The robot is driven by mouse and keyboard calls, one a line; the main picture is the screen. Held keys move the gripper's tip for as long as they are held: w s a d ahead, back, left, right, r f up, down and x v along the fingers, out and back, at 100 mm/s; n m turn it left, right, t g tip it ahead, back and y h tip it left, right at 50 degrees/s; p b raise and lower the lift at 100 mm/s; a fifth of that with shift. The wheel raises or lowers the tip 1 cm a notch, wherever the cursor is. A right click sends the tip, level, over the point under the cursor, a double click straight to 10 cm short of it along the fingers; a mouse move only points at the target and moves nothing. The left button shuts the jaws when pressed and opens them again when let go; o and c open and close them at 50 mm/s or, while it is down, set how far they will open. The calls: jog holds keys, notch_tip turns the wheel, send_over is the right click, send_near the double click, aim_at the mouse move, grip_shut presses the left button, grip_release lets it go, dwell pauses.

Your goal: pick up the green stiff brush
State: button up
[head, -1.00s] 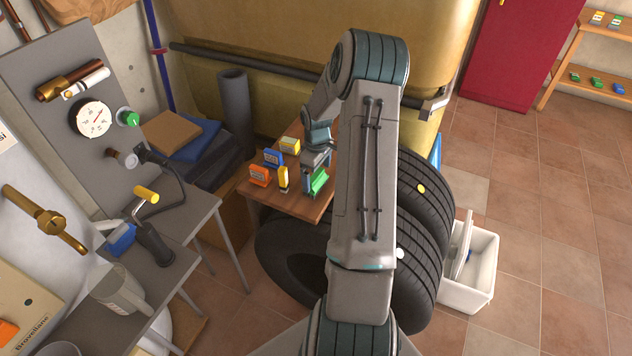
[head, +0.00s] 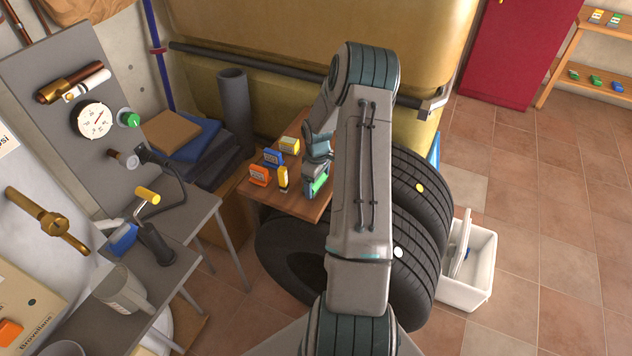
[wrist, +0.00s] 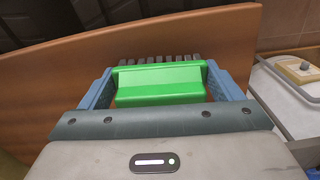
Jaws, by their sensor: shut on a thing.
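The green stiff brush (wrist: 160,84) has a green body and dark bristles along its far edge in the wrist view. It is between the two blue fingers of my gripper (wrist: 164,88), which are shut on its ends. In the head view the green brush (head: 318,185) shows at the right part of the small wooden table (head: 305,210), with my gripper (head: 314,170) on it. My arm hides part of the table there. I cannot tell whether the brush touches the table.
An orange item (head: 259,175), a blue item (head: 273,157), a yellow item (head: 290,145) and a yellow brush-like item (head: 283,178) stand left of my gripper. Black tyres (head: 415,215) stand right of the table. A white bin (head: 470,280) is on the floor.

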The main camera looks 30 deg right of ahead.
aim_at(319, 182)
jog(key=shift+r, duration=0.15)
jog(key=shift+r, duration=0.25)
jog(key=r, duration=0.1)
jog(key=r+b, duration=0.1)
jog(key=r, duration=0.1)
jog(key=shift+s+d+r, duration=0.15)
jog(key=shift+s+r, duration=0.05)
jog(key=shift+r, duration=0.1)
jog(key=s+d+r+b, duration=0.1)
jog(key=s+d+r, duration=0.2)
jog(key=s+r, duration=0.3)
jog(key=s, duration=0.4)
jog(key=shift+s+r+b, duration=0.3)
jog(key=shift+s+b, duration=0.05)
jog(key=shift+s, duration=0.05)
